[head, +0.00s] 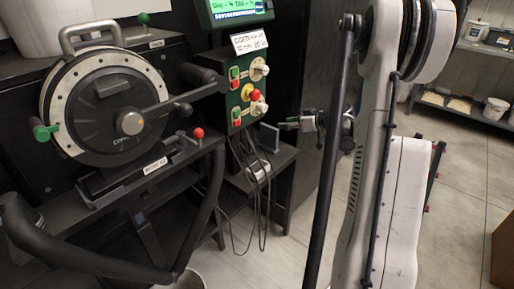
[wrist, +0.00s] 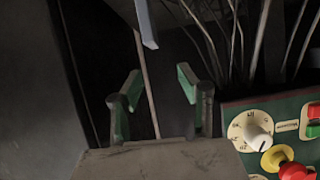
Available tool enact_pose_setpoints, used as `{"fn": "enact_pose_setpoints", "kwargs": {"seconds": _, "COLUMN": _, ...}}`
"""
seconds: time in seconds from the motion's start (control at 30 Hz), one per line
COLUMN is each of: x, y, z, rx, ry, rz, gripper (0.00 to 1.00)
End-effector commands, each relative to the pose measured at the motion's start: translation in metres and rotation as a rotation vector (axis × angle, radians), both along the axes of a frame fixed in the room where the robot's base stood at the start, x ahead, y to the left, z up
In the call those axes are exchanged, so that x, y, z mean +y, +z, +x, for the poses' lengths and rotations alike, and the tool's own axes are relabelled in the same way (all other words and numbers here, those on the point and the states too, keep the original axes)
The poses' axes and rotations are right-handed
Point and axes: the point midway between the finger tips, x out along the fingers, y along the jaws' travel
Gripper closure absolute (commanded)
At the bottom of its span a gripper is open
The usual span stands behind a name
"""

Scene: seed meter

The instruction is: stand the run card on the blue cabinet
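A white card with printed lines (head: 249,41) stands tilted at the top of the green control panel, below the screen. I cannot tell for sure that it is the run card. A small blue-grey upright plate (head: 269,137) stands on the low dark shelf right of the panel. A pale blue-grey edge, probably this plate, shows at the top of the wrist view (wrist: 147,22). My gripper (head: 286,124) is just right of the plate, apart from it. In the wrist view its green-padded fingers (wrist: 158,82) are spread, with nothing held. I cannot make out a blue cabinet.
The control panel (head: 246,95) has knobs and buttons, and sits close by in the wrist view (wrist: 270,135). Loose cables (head: 252,180) hang below it. A round drum machine (head: 105,105) with a handle stands left.

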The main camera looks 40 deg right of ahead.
Motion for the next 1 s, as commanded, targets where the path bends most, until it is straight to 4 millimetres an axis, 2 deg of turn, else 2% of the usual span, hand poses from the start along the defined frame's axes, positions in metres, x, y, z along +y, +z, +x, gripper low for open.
{"fn": "enact_pose_setpoints", "kwargs": {"seconds": 0.03, "x": -0.010, "y": -0.009, "z": -0.002, "rx": -0.016, "ry": -0.006, "rz": -0.007, "gripper": 0.64}}
{"fn": "enact_pose_setpoints", "kwargs": {"seconds": 0.1, "x": -0.018, "y": -0.014, "z": -0.003, "rx": -0.033, "ry": -0.009, "rz": -0.017, "gripper": 0.64}}
{"fn": "enact_pose_setpoints", "kwargs": {"seconds": 0.2, "x": -0.022, "y": -0.019, "z": 0.000, "rx": -0.046, "ry": -0.009, "rz": -0.025, "gripper": 0.64}}
{"fn": "enact_pose_setpoints", "kwargs": {"seconds": 0.27, "x": -0.021, "y": -0.022, "z": 0.005, "rx": -0.048, "ry": -0.008, "rz": -0.026, "gripper": 0.64}}
{"fn": "enact_pose_setpoints", "kwargs": {"seconds": 0.63, "x": -0.009, "y": -0.046, "z": 0.062, "rx": -0.047, "ry": -0.008, "rz": -0.025, "gripper": 0.64}}
{"fn": "enact_pose_setpoints", "kwargs": {"seconds": 1.0, "x": -0.004, "y": -0.056, "z": 0.082, "rx": -0.047, "ry": -0.009, "rz": -0.024, "gripper": 0.64}}
